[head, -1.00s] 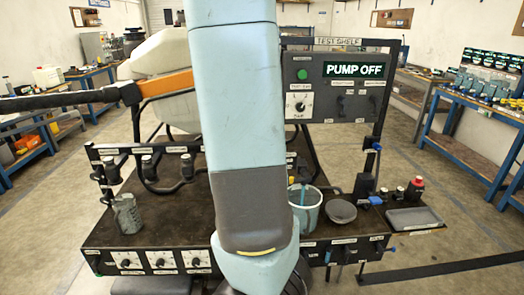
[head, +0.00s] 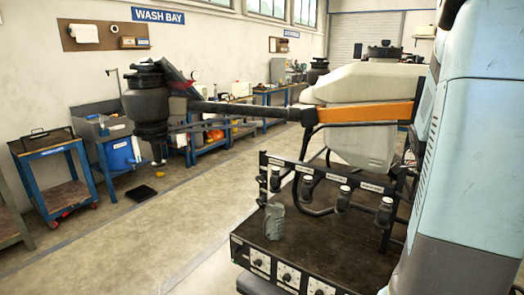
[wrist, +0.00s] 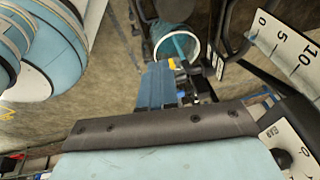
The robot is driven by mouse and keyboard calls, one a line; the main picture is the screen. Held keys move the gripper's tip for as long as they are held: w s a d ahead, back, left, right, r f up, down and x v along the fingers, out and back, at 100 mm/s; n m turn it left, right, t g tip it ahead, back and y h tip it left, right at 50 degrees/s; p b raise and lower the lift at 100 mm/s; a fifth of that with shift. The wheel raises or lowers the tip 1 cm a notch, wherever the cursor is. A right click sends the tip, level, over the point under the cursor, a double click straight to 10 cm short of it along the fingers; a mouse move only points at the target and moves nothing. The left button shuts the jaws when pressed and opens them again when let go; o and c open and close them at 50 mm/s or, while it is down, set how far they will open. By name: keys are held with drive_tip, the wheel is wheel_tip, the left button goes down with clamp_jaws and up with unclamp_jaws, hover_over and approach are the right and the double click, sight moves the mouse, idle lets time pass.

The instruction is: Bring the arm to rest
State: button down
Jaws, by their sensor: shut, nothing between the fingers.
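My light blue arm (head: 470,150) stands upright at the right edge of the head view, partly cut off by the frame. Its gripper is outside that view.
The dark rig table (head: 335,258) carries a grey jug (head: 274,222) and a hose rack. A drone boom with an orange section (head: 367,113) reaches left from the white tank (head: 360,85). Numbered dials (wrist: 285,45) look close in the wrist view. Open floor lies left.

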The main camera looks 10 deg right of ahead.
drive_tip(key=a+r+n+t+y, duration=0.2)
drive_tip(key=a+r+n+t, duration=0.35)
drive_tip(key=a+n, duration=0.9)
drive_tip(key=s+a+r+n, duration=0.4)
drive_tip(key=a+n, duration=0.2)
drive_tip(key=a, duration=0.2)
drive_tip(key=s+a+r+n+t+y, duration=0.1)
drive_tip(key=s+a+r+n, duration=0.2)
drive_tip(key=a+n, duration=0.3)
drive_tip(key=shift+s+a+r, duration=0.35)
drive_tip(key=shift+a+r, duration=0.4)
drive_tip(key=shift+a, duration=0.45)
drive_tip(key=shift+n, duration=0.25)
